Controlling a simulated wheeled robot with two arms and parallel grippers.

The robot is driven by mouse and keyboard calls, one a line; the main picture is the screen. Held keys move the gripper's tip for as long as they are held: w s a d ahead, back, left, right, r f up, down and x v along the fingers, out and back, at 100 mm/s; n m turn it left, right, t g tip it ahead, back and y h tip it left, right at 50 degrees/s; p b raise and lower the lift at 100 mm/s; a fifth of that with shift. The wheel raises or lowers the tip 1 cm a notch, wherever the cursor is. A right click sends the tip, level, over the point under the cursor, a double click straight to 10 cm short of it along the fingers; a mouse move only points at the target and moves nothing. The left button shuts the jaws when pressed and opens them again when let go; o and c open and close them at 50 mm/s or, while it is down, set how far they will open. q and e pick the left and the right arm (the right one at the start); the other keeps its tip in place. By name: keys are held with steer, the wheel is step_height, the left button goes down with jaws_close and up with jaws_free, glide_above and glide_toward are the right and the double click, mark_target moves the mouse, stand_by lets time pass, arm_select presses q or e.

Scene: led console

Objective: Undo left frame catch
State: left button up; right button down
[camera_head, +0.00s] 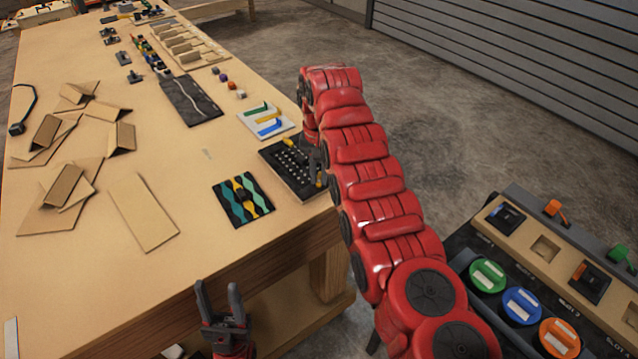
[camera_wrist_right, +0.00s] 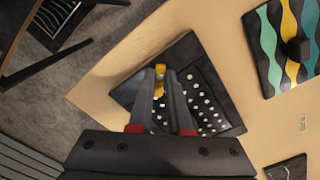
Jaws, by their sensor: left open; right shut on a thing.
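The black console board (camera_head: 280,166) with rows of white dots lies near the table's right edge. It also fills the middle of the right wrist view (camera_wrist_right: 207,75). My right gripper (camera_head: 320,176) is over the board's right end, shut on a yellow catch (camera_wrist_right: 159,83) that shows between its fingertips in the wrist view. Another yellow piece (camera_head: 288,142) shows on the board's far edge in the head view. My fingers hide part of the board, so the frame is only partly seen. My left gripper (camera_head: 216,297) is open and empty in front of the table's near edge.
A patterned board (camera_head: 242,199) with wavy strips and a black knob lies beside the console. A white board with coloured pieces (camera_head: 266,121) lies behind it. Cardboard pieces (camera_head: 143,212) cover the left. A console with coloured knobs (camera_head: 522,306) stands at lower right.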

steer(key=shift+f+m+b, duration=0.1)
steer(key=shift+m+b, duration=0.4)
steer(key=shift+m, duration=1.4)
steer(key=m, duration=0.2)
steer(key=shift+m, duration=1.8)
steer(key=c, duration=0.9)
jaws_free()
steer(key=shift+o, duration=0.2)
steer(key=shift+r, duration=0.2)
